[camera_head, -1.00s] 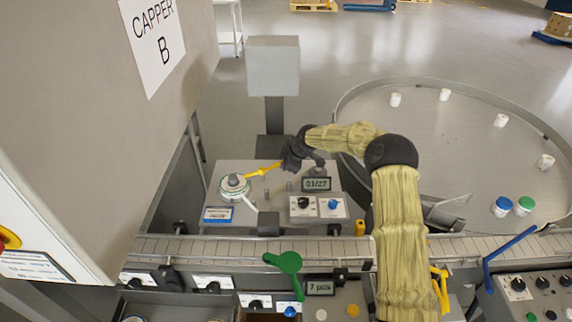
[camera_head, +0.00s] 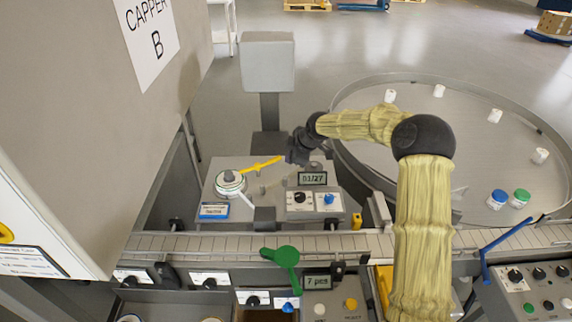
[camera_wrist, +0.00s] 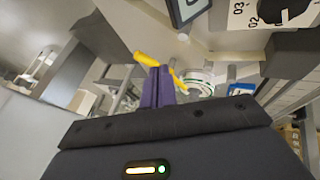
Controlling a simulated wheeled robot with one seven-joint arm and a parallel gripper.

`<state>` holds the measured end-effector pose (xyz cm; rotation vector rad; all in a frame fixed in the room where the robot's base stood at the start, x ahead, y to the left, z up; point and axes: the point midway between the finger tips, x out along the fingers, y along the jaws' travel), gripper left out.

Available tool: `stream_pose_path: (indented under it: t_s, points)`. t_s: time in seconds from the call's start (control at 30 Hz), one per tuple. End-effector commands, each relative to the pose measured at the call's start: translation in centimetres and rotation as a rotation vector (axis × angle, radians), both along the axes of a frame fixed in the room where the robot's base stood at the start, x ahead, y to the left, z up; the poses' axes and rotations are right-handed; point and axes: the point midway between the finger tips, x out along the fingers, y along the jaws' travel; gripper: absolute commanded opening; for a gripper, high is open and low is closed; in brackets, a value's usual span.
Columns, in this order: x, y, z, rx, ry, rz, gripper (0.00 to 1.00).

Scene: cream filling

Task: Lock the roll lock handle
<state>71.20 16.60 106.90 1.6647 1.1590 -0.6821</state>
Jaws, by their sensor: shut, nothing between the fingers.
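A yellow handle (camera_head: 262,163) lies slanted on the grey panel beside a round white and green dial unit (camera_head: 230,190) with a grey knob. The frames do not make clear which lever is named the roll lock handle. In the wrist view the yellow handle (camera_wrist: 147,59) runs behind my purple fingertips, with the dial unit (camera_wrist: 197,85) to the right. My gripper (camera_wrist: 158,86) is shut and empty, close to the yellow handle; whether it touches cannot be told. In the head view my dark gripper (camera_head: 290,155) is at the handle's right end.
A display reading 01/27 (camera_head: 313,179) and a knob panel (camera_head: 315,203) sit just right of the dial. A conveyor (camera_head: 200,244) crosses in front, with a green lever (camera_head: 283,256) near its front edge. A round table (camera_head: 450,130) with several small jars stands right.

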Motion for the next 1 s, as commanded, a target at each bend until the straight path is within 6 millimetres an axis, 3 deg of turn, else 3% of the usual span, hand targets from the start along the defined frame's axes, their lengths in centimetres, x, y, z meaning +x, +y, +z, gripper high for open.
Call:
stream_pose_path:
  t_s: [0.13, 0.3, 0.83, 1.0]
  points:
    - [-0.4, -2.5, 2.2, -0.002, -0.001, -0.014, 0.00]
    - [-0.8, -3.5, 3.8, -0.001, 0.002, -0.018, 0.00]
    - [-1.3, -2.5, 4.1, -0.003, 0.007, -0.004, 0.00]
    - [-4.0, -2.6, 3.8, -0.024, 0.063, -0.070, 0.00]
